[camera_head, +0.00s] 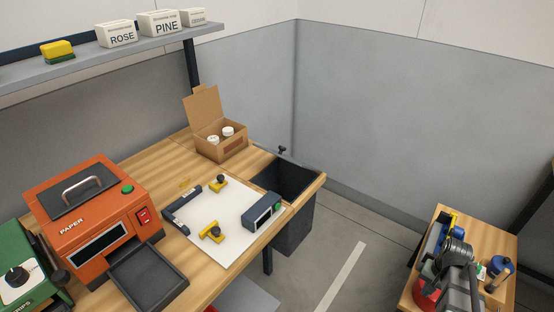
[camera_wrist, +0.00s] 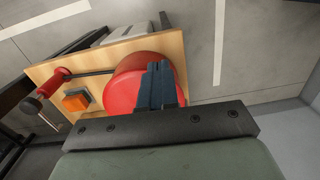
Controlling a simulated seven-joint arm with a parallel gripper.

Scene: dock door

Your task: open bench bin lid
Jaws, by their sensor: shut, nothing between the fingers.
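The bench bin (camera_head: 294,232) hangs dark grey at the right end of the wooden bench. Its top is open and the dark inside shows. A thin grey edge with a small dark knob (camera_head: 282,150) stands along the far side of the opening; it looks like the lid raised and seen nearly edge-on. My gripper (camera_wrist: 160,72) is shut and empty in the wrist view, above a red round object (camera_wrist: 140,80) on a small wooden-topped table. In the head view my arm is over that table at the lower right, well apart from the bin.
An orange machine (camera_head: 85,220) stands farther left. Clear floor (camera_head: 350,235) lies between bench and small table (camera_head: 505,292).

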